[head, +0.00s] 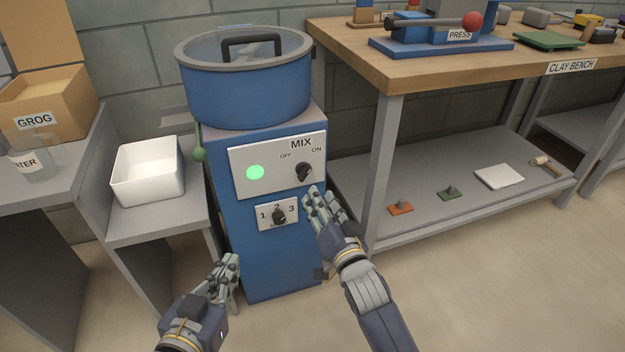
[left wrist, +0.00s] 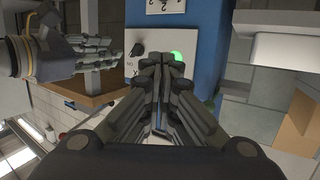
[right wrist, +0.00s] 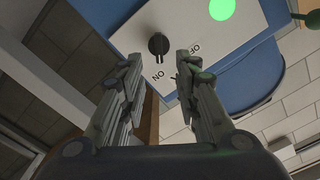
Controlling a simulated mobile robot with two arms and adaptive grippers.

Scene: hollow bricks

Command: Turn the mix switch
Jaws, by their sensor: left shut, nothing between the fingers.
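The mix switch is a black knob (head: 303,172) on the white MIX panel (head: 238,187) of the blue mixer, between the OFF and ON marks. In the head view it appears turned toward ON, and a round green light (head: 255,172) glows left of it. My right gripper (head: 314,195) is open and empty, just below and right of the knob. In the right wrist view the knob (right wrist: 158,44) lies ahead, between and beyond the fingertips, apparently untouched. My left gripper (head: 233,262) is shut and empty, low in front of the mixer base.
A 1-2-3 dial (head: 278,217) sits below the MIX panel. A lidded blue drum (head: 245,90) tops the mixer, with a green-knobbed lever (head: 200,154) at its left. A white bin (head: 148,170) stands left. The clay bench (head: 450,70) stands close on the right.

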